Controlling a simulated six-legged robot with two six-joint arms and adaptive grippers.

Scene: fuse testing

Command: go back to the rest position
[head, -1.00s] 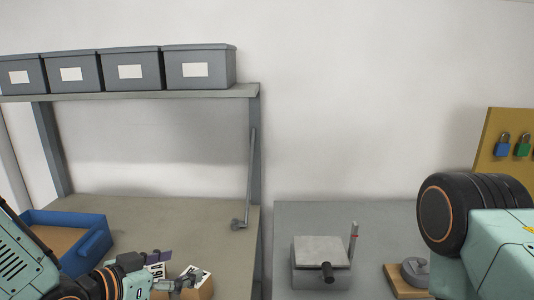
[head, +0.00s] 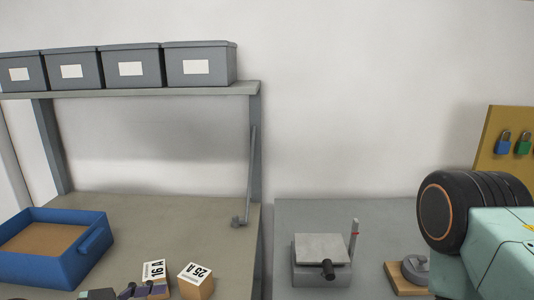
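My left arm is almost out of the head view. Only small dark and purplish parts (head: 125,293), which look like my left gripper, show at the bottom edge, in front of the 16 A block (head: 154,271). Their opening cannot be made out. The 25 A block (head: 195,281) stands on the left table just right of the 16 A block, and both have white labelled tops. My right arm shows at the right as a black ribbed joint and a pale green link; its gripper is outside the view.
A blue tray (head: 93,258) with a brown bottom stands on the left table. A grey box with a lever (head: 321,250) and a grey round piece on a wooden base (head: 408,274) sit on the right table. Grey bins (head: 200,66) line the shelf; padlocks (head: 503,147) hang at right.

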